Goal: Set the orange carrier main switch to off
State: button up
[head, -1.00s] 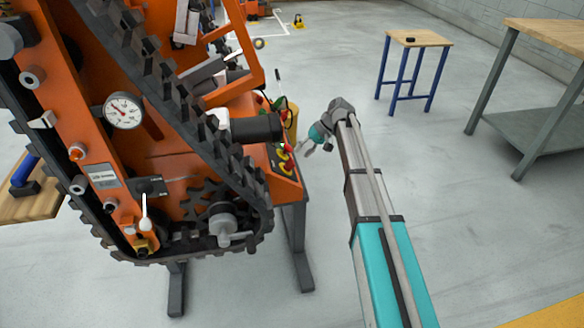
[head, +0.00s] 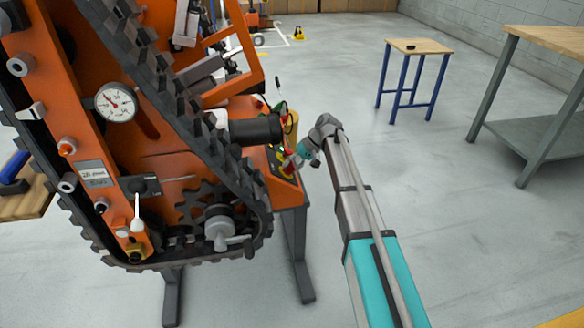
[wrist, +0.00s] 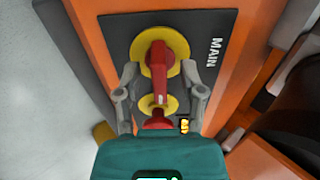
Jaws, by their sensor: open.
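The main switch (wrist: 158,62) shows in the wrist view as a red handle on a yellow disc, on a dark plate (wrist: 200,22) marked MAIN. The handle points down the picture. My gripper (wrist: 161,72) is open, with one finger on each side of the handle; I cannot tell whether either finger touches it. A second yellow disc (wrist: 170,104) with a red part lies below, partly hidden by my gripper. In the head view, my gripper (head: 293,160) is at the right end panel of the orange carrier (head: 165,165), and the switch is too small to make out clearly.
The carrier has a black track (head: 160,85), a gauge (head: 115,102) and dark stand legs (head: 300,255). A black cylinder (head: 257,130) juts out near my gripper. A blue-legged stool (head: 418,47) and a workbench (head: 545,40) stand at right, with clear floor between.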

grip_shut()
jog(key=shift+n, duration=0.4)
jog(key=n, duration=0.8)
jog(key=shift+n, duration=0.3)
jog(key=n, duration=0.4)
jog(key=shift+n, duration=0.3)
jog(key=shift+d+n, duration=0.1)
jog(key=shift+n, duration=1.8)
